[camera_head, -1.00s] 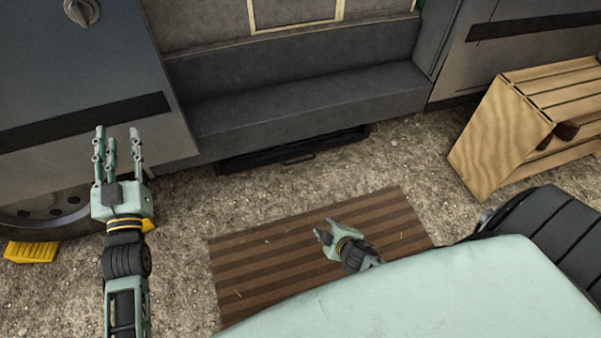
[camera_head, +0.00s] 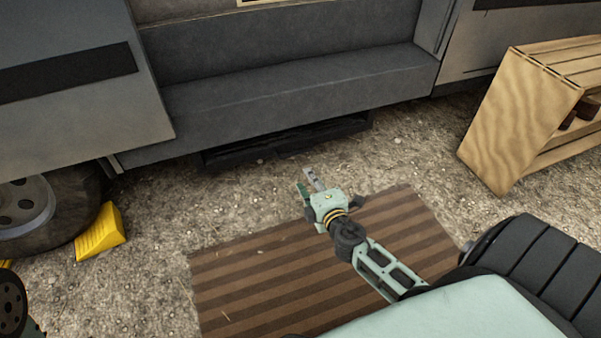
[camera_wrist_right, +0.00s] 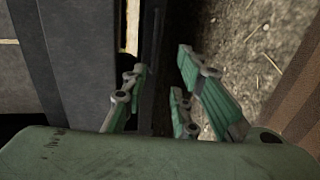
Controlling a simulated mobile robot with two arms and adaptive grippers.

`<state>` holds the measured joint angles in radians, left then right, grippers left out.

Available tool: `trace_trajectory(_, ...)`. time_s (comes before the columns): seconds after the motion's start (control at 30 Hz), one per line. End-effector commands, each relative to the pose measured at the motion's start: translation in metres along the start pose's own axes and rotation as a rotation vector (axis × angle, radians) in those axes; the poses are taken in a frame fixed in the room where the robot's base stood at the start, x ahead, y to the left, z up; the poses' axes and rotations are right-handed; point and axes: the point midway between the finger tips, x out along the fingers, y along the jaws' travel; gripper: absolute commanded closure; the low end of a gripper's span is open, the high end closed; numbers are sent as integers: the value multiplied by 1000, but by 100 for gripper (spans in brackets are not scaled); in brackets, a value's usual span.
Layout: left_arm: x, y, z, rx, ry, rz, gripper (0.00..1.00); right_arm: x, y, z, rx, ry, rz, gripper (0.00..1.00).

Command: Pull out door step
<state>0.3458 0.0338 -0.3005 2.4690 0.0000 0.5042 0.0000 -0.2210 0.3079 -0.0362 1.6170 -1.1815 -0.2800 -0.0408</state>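The door step (camera_head: 285,143) is a dark, flat panel low under the van's side sill, close to the ground. Its front edge shows in the head view, and its handle is hard to make out. My right gripper (camera_head: 306,180) is a little in front of the step, over gravel, with its fingers pointing toward the van. In the right wrist view its fingers (camera_wrist_right: 160,95) are spread, with the step's dark edge (camera_wrist_right: 151,60) seen between them. I cannot tell whether they touch it.
The van's grey sill (camera_head: 290,95) overhangs the step. A striped brown mat (camera_head: 260,280) lies on the gravel below my right arm. A wooden crate (camera_head: 510,125) stands at the right. A yellow wheel chock (camera_head: 100,232) sits by the wheel (camera_head: 45,210) at left.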

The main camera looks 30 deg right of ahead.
Motion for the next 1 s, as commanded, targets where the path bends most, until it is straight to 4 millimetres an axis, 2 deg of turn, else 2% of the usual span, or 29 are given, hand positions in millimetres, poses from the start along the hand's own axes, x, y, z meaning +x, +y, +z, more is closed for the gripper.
trace_trajectory(0.3, 4, 3, -8, 5, 34, 14, 67, 50, -1, 0, 1, 0, 1, 73)
trace_trajectory(0.43, 7, 4, -12, 7, 48, 18, 67, 64, -1, 0, 1, 0, -1, 73)
trace_trajectory(0.83, 10, 5, -12, 6, 52, 20, 67, 70, 0, 0, 2, 0, -2, 74)
trace_trajectory(1.0, 10, 5, -12, 7, 51, 20, 67, 70, 0, 0, 2, 0, -2, 89)
